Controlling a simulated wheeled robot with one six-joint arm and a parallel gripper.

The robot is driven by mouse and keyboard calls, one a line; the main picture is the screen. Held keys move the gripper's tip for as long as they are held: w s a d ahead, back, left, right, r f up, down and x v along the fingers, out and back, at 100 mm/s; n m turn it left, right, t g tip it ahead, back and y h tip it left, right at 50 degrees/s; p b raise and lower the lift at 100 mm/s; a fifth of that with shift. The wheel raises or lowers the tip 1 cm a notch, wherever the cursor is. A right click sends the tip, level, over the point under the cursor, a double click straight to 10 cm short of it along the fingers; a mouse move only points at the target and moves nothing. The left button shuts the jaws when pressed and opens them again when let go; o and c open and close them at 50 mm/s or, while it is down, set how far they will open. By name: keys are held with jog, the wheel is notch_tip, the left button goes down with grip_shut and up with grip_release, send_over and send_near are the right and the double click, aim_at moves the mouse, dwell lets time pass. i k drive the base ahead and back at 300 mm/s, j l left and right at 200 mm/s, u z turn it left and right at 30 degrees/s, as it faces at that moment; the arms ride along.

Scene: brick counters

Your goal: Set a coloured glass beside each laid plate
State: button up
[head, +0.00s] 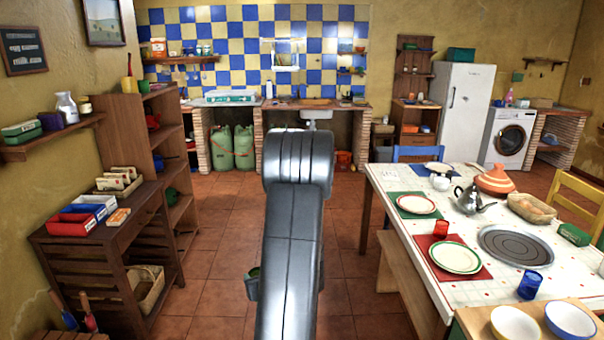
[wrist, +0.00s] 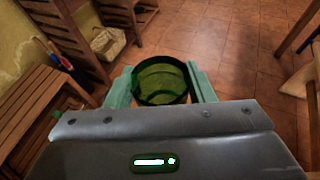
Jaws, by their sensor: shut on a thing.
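My gripper (wrist: 159,72) is shut on a green glass (wrist: 160,80), with one finger on each side of it, over the tiled floor. In the head view my arm hides most of the gripper. A plate with a red rim (head: 416,204) lies on a green mat, and a plate with a green rim (head: 456,257) lies on a red mat. A red glass (head: 440,230) stands by the far left edge of the green-rimmed plate. A blue glass (head: 529,285) stands nearer, to the right of that plate.
The white table (head: 405,263) also holds a teapot (head: 470,199), a tagine (head: 495,180), a bread basket (head: 531,208) and a round grey tray (head: 515,247). A bench (head: 408,285) runs along the table's left side.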

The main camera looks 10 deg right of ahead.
aim_at(530, 282)
jog(key=i+z, duration=0.3)
jog(key=i, duration=1.15)
jog(key=i+z, duration=0.3)
jog(key=i, duration=0.2)
jog(key=i+z, duration=0.3)
jog(key=i, duration=0.15)
jog(key=i+j+z, duration=0.3)
jog(key=i, duration=0.2)
jog(key=i+z, duration=0.2)
jog(key=z, duration=0.25)
jog(key=i+z, duration=0.2)
jog(key=z, duration=0.3)
jog(key=i+j+z, duration=0.15)
jog(key=z, duration=0.3)
